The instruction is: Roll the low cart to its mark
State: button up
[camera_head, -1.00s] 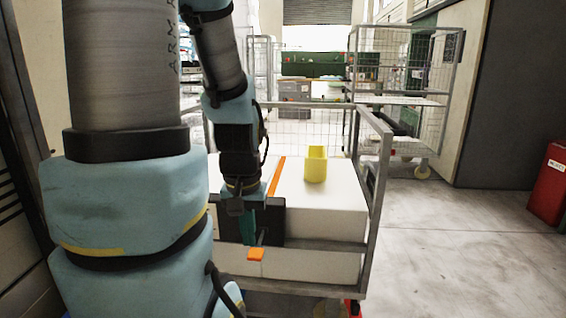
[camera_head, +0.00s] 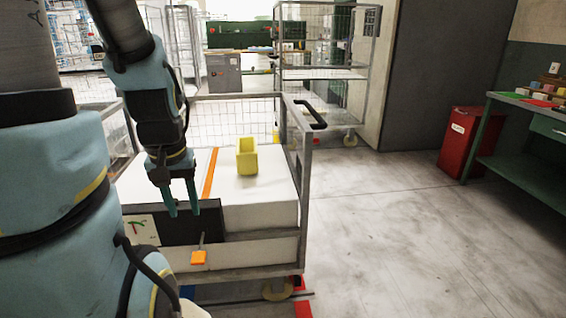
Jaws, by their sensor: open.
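The low cart (camera_head: 305,190) has a grey metal frame with mesh at the back and stands ahead of me, left of centre. It carries a large white block (camera_head: 270,207) with an orange strip and a small yellow container (camera_head: 246,157) on top. A black handle (camera_head: 305,112) sticks out at its upper right corner. My gripper (camera_head: 183,212) is open and empty, pointing down in front of a dark panel (camera_head: 150,226) on the cart's near side. I cannot tell whether it touches the panel. Red floor marks (camera_head: 303,308) show by the cart's near right wheel (camera_head: 277,289).
A tall mesh cage trolley (camera_head: 325,65) stands behind. A red bin (camera_head: 468,143) and a green workbench (camera_head: 520,165) are at the right. An orange tag (camera_head: 199,257) hangs at the cart's front. The floor to the right (camera_head: 400,220) is clear.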

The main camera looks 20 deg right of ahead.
aim_at(252, 221)
jog(key=i+l, duration=0.1)
jog(key=l, duration=0.35)
jog(key=i+l, duration=0.15)
jog(key=l, duration=0.35)
jog(key=i+l, duration=0.1)
jog(key=l, duration=0.35)
jog(key=i+l, duration=0.1)
jog(key=l, duration=0.4)
jog(key=i+l, duration=0.1)
jog(key=l, duration=0.35)
jog(key=i+l+u, duration=0.1)
jog(key=l, duration=0.55)
jog(key=i+l, duration=0.15)
jog(key=l, duration=0.5)
jog(key=i+l+u, duration=0.15)
jog(key=l, duration=0.5)
jog(key=l+u, duration=0.1)
jog(key=l, duration=0.6)
jog(key=j+u, duration=0.15)
jog(key=u, duration=0.35)
jog(key=i+u, duration=0.15)
jog(key=u, duration=0.35)
jog(key=i+j, duration=0.2)
jog(key=j+z, duration=0.05)
jog(key=j, duration=0.05)
